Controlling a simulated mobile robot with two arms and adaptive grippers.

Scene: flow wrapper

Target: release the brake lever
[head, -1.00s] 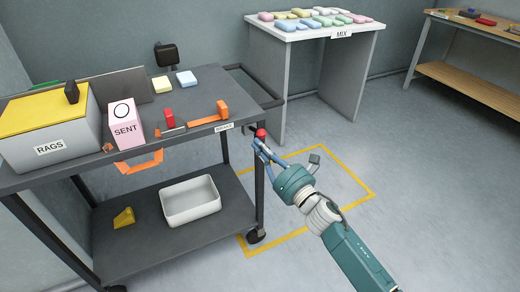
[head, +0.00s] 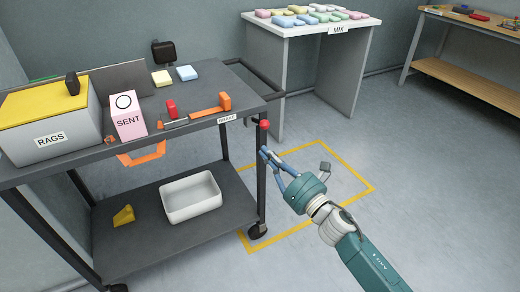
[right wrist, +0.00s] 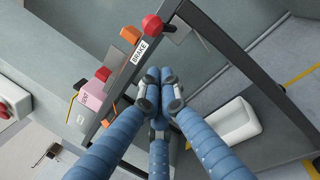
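The brake lever's red knob (head: 264,124) stands at the cart's right front corner, at the top of the leg. It also shows in the right wrist view (right wrist: 152,25), next to the white BRAKE label (right wrist: 140,51). The lever's arm is mostly hidden. My right gripper (head: 266,153) is just below the knob, in front of the cart's leg, with a small gap to the knob. Its blue fingers lean towards each other (right wrist: 158,95), with nothing seen between them; how far they are closed is unclear. My left gripper is not in view.
The dark cart (head: 200,128) carries a RAGS box (head: 50,140), a pink SENT box (head: 128,118) and an orange handle (head: 224,102). Its lower shelf holds a white bin (head: 190,198) and a yellow wedge (head: 123,216). The MIX table (head: 285,80) stands behind.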

